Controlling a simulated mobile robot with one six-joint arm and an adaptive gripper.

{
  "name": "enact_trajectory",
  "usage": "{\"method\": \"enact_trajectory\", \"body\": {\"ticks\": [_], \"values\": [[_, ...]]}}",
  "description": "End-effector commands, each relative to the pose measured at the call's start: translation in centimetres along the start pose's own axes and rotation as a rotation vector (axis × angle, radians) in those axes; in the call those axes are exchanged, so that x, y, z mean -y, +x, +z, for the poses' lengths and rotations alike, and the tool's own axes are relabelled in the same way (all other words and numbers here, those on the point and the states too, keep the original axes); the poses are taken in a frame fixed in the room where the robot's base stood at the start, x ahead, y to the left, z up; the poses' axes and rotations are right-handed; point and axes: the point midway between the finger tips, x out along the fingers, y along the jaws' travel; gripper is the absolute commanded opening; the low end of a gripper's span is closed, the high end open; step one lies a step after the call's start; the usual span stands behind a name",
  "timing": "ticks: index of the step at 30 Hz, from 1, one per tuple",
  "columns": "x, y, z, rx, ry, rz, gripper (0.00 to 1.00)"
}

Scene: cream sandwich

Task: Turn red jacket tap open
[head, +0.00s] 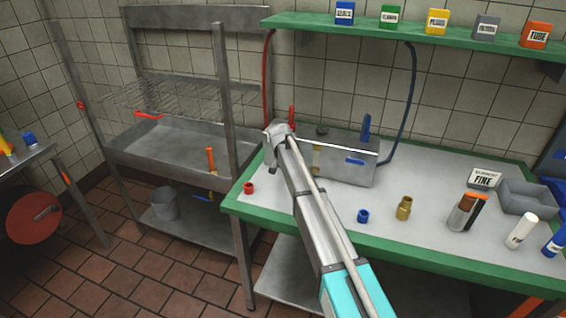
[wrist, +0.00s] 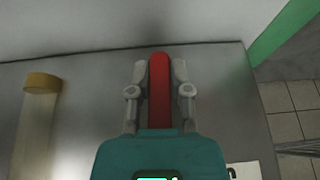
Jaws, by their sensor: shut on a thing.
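My gripper (head: 276,135) is at the left part of the grey metal box on the bench, with my arm reaching up from the lower right. In the wrist view, my gripper (wrist: 159,80) is shut on a red tap handle (wrist: 159,100), one finger along each side of it. The handle points straight up the picture. A red upright lever (head: 291,115) shows just behind my gripper in the head view; I cannot tell if it is the held handle. The grey box (head: 340,172) also bears a blue upright lever (head: 366,126) and a blue handle (head: 355,161) lying level.
A red hose (head: 267,80) and a blue hose (head: 408,100) run near the box. A red cap (head: 249,188), blue cap (head: 363,216) and brass fitting (head: 404,208) stand on the green-edged bench. A yellow-ended cylinder (wrist: 42,84) lies left of my gripper in the wrist view.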

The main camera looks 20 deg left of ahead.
Motion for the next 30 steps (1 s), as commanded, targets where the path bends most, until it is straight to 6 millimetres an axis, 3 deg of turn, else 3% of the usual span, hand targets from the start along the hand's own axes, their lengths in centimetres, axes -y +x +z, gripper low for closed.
{"method": "enact_trajectory", "body": {"ticks": [13,14,18,30], "values": [[-0.26,-0.02,0.04,0.001,-0.018,0.049,0.00],[-0.26,-0.02,0.04,0.001,-0.018,0.049,0.31],[-0.25,-0.02,0.03,0.001,-0.018,0.048,0.57],[-0.20,-0.02,0.01,0.000,-0.017,0.045,0.60]]}}
